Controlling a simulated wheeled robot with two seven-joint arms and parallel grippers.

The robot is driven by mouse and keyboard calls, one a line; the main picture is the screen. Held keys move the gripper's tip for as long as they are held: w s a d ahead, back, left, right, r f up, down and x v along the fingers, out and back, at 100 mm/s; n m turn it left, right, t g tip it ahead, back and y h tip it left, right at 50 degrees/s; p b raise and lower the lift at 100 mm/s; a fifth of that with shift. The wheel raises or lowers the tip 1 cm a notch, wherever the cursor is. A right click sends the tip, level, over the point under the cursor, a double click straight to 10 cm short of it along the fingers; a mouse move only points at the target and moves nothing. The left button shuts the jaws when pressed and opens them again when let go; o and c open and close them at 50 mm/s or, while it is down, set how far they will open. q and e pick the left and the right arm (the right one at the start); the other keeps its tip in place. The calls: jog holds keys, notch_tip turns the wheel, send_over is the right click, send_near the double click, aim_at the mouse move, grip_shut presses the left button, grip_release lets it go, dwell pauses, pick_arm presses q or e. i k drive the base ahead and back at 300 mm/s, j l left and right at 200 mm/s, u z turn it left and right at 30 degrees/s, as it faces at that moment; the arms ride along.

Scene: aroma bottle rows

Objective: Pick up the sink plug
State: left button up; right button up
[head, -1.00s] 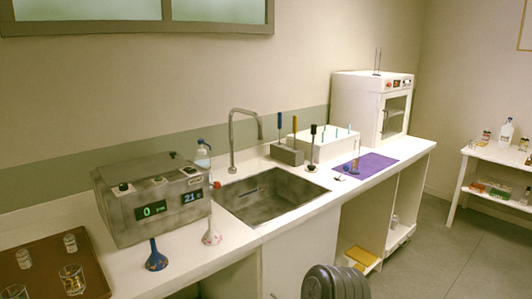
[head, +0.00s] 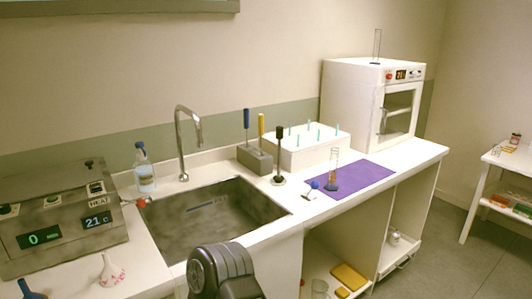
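I cannot make out a sink plug for certain. A black-handled upright piece with a small round base (head: 279,163) stands on the counter at the sink's back right corner. A small piece with a blue ball end (head: 314,185) lies right of the sink, by the purple mat. The metal sink (head: 188,234) is set into the white counter, with a slot in its far wall; its near part is partly hidden by a dark ribbed part of my arm. Neither gripper's fingers show.
A curved faucet (head: 183,145) rises behind the sink, next to a spray bottle (head: 144,170). A grey block with screwdrivers (head: 254,160), a white rack (head: 308,150) and a glass cylinder on a purple mat (head: 365,177) stand to the right. A heater box (head: 60,215) stands left.

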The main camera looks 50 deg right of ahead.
aim_at(278, 178)
jog(key=l, duration=0.75)
jog(key=k+l, duration=0.15)
jog(key=l, duration=0.55)
jog(key=l+u, duration=0.1)
jog(key=l, duration=0.65)
jog(key=k+l, duration=0.15)
jog(key=l, duration=0.55)
